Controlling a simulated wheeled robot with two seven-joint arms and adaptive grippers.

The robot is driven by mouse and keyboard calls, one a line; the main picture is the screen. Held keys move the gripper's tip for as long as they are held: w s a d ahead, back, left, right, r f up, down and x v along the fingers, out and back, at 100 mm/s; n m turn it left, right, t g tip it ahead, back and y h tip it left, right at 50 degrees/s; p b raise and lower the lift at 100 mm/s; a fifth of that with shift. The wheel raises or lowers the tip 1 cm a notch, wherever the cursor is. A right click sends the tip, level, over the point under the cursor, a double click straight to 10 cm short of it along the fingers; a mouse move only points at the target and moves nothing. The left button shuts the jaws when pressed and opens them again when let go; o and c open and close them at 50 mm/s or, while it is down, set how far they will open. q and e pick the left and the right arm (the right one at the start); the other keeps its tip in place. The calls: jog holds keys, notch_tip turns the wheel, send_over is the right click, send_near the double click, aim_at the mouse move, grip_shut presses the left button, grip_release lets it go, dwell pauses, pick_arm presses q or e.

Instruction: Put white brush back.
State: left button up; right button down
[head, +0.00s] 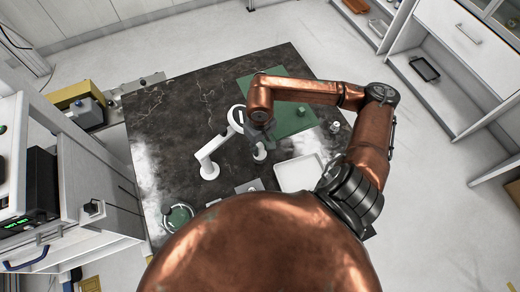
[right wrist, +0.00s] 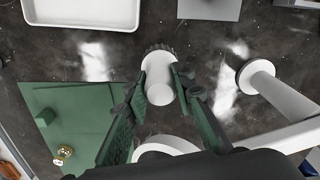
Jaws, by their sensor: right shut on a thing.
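In the right wrist view, the white brush (right wrist: 158,78) is a short white cylinder with a dark bristly edge at its far end. My right gripper (right wrist: 160,88) has its green-padded fingers on both sides of it and is shut on it. In the head view, my right gripper (head: 259,138) is over the middle of the dark table, with the white brush (head: 260,151) partly showing beneath it. I cannot tell whether the brush touches the table. My left gripper is not in view.
A white stand (head: 209,169) with a bent arm and ring top is close to the left of the gripper. A white tray (head: 298,190), a grey plate (head: 249,186) and a green mat (head: 292,124) with a green block (head: 301,111) are nearby. The table's far left (head: 180,100) is clear.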

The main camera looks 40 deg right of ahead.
jog(key=shift+w+d+f, duration=0.15)
jog(key=shift+f, duration=0.15)
notch_tip(320, 180, down, 3)
jog(key=shift+w+d+f, duration=0.1)
jog(key=shift+w+d, duration=0.05)
jog(key=shift+f, duration=0.3)
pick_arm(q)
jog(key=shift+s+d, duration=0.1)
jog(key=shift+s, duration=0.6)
pick_arm(e)
jog(key=c, duration=1.6)
grip_release()
